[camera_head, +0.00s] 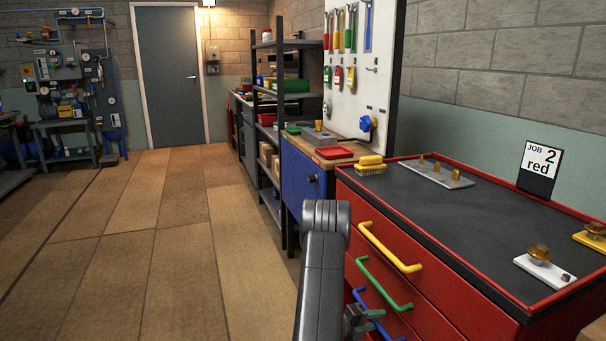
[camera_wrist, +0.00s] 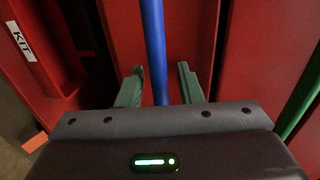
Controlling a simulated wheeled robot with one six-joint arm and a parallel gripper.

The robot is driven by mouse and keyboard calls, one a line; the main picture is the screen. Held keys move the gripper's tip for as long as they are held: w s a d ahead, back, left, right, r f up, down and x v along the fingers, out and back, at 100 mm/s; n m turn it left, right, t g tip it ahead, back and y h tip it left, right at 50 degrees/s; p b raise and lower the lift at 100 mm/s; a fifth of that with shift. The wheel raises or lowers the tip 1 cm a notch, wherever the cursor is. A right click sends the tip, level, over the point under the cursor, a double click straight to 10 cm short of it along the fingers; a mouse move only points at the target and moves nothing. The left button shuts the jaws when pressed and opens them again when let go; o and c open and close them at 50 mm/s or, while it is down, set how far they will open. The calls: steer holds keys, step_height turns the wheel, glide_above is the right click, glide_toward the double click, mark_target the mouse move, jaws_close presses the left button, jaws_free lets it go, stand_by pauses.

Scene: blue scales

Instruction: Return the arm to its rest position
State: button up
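My gripper (camera_wrist: 160,86) is open in the wrist view, its two green-grey fingers apart. A blue bar handle (camera_wrist: 153,40) runs between them, with a visible gap on the right finger's side; on the left side I cannot tell whether they touch. In the head view my arm reaches down at the lower middle, and the gripper (camera_head: 362,318) is partly seen beside the blue handle (camera_head: 377,318) of the red cabinet (camera_head: 440,268). The fingertips are hidden there.
Yellow (camera_head: 388,250) and green (camera_head: 383,285) handles sit above the blue one. A job card (camera_head: 540,166) stands on the cabinet top. The floor left is clear.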

steer(key=p+v, duration=0.3)
steer(key=v, duration=1)
steer(key=b+x, duration=0.3)
steer(key=x, duration=1)
steer(key=shift+f, duration=0.1)
steer(key=s+a+r+m+g, duration=0.1)
steer(key=s+a+r+m, duration=0.1)
steer(key=a, duration=0.5)
steer(key=s+a+r+m+g+y+p, duration=0.1)
steer(key=s+a+r+m, duration=0.1)
steer(key=a, duration=0.6)
steer(key=shift+s+a+r+m+y, duration=0.3)
steer(key=shift+r+m, duration=0.45)
steer(key=shift+m, duration=0.45)
steer(key=shift+s+d+r+g, duration=0.1)
steer(key=shift+g, duration=0.2)
